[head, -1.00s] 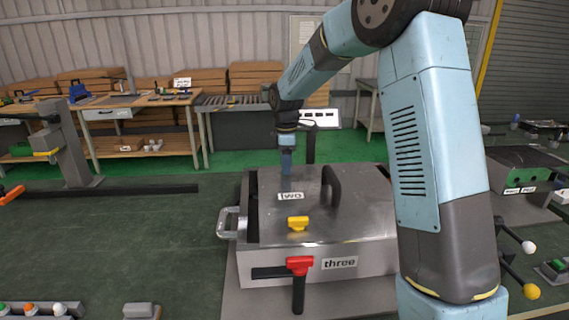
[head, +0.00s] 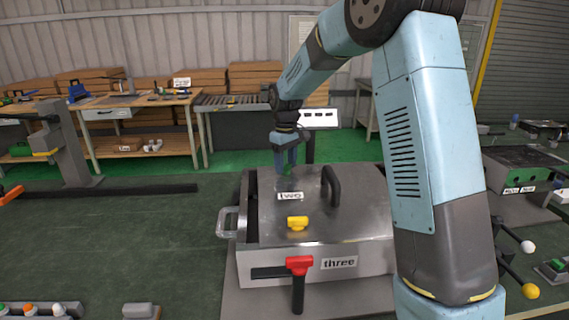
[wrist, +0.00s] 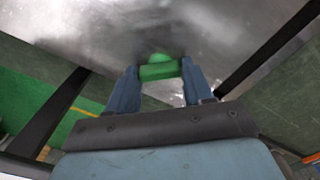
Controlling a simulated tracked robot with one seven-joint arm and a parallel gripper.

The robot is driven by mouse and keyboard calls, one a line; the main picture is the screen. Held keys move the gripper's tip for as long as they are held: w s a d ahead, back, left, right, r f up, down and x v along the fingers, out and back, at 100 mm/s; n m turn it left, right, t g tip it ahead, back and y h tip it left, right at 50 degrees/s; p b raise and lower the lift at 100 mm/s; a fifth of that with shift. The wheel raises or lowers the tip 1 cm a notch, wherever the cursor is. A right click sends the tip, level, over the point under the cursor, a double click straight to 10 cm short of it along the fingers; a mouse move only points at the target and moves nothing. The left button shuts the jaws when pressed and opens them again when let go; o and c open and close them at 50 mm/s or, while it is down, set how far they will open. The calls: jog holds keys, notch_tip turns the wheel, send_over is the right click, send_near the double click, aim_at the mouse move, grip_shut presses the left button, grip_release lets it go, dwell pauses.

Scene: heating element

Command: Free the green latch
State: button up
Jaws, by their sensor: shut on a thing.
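The green latch (wrist: 158,71) sits on top of the steel box (head: 345,205), near its far left part. In the wrist view it lies between the two blue fingers of my gripper (wrist: 160,77), which are shut on it.
A black handle (head: 331,187) stands on the lid, right of my gripper. A yellow latch (head: 297,223) is on the lid's near part and a red latch (head: 299,265) on the front. A metal side handle (head: 228,222) sticks out left. The floor left is largely clear.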

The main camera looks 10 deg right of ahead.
aim_at(285, 165)
jog(key=m, duration=0.4)
jog(key=shift+m, duration=2.1)
jog(key=o, duration=1.1)
jog(key=shift+c, duration=0.2)
notch_tip(285, 165, up, 14)
jog(key=shift+f, duration=0.15)
